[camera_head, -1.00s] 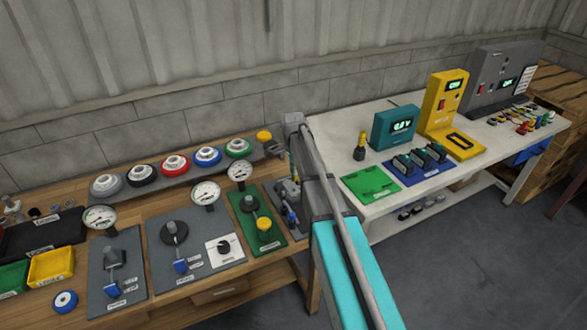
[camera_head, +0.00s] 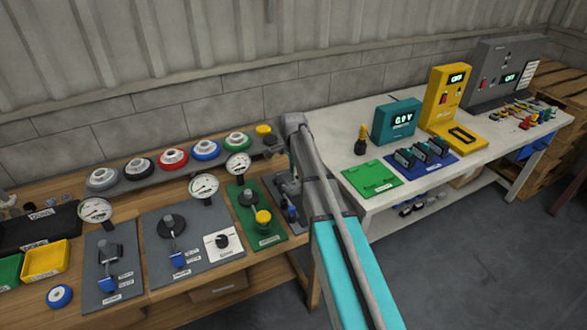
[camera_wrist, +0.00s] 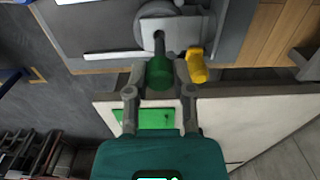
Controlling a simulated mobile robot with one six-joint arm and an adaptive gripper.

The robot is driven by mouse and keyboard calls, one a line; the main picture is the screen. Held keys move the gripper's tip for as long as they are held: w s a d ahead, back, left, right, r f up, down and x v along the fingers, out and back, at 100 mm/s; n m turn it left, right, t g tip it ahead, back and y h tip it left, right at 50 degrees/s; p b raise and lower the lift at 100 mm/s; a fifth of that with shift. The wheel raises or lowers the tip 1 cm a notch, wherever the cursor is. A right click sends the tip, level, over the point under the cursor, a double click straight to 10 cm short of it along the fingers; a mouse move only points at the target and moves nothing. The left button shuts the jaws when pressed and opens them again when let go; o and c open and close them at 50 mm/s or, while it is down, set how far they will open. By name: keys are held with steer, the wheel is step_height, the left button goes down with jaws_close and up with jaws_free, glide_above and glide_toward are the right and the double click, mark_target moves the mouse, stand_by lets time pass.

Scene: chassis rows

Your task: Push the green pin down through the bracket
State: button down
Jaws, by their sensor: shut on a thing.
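The green pin (camera_wrist: 160,72) is between the fingers of my gripper (camera_wrist: 160,80) in the wrist view. My gripper is shut on its green head. A dark shank runs from the head over a light grey bracket (camera_wrist: 184,32). How deep the shank sits in the bracket cannot be told. A yellow part (camera_wrist: 197,66) lies close to the right finger. In the head view my arm hides the pin and most of the gripper, above a grey plate with fittings (camera_head: 291,212).
Gauges (camera_head: 204,186) and grey panels (camera_head: 180,250) stand further left. The white bench (camera_head: 385,201) to the right holds a green mat (camera_head: 371,178) and a teal meter (camera_head: 396,120).

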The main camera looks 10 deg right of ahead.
mark_target(293, 181)
steer(key=shift+f+b, duration=2.8)
stand_by(1.3)
steer(key=shift+c, duration=2)
jaws_free()
steer(key=shift+r, duration=0.1)
steer(key=shift+r, duration=0.15)
step_height(293, 181, up, 9)
steer(key=p, duration=0.9)
steer(key=shift+r+p, duration=0.2)
steer(key=shift+p, duration=0.2)
steer(key=s+a+r+p, duration=0.1)
steer(key=s+a, duration=0.1)
steer(key=s, duration=0.8)
steer(key=s+a+r+p, duration=0.2)
steer(key=s+a, duration=0.1)
steer(key=s, duration=0.8)
steer(key=shift+a, duration=0.1)
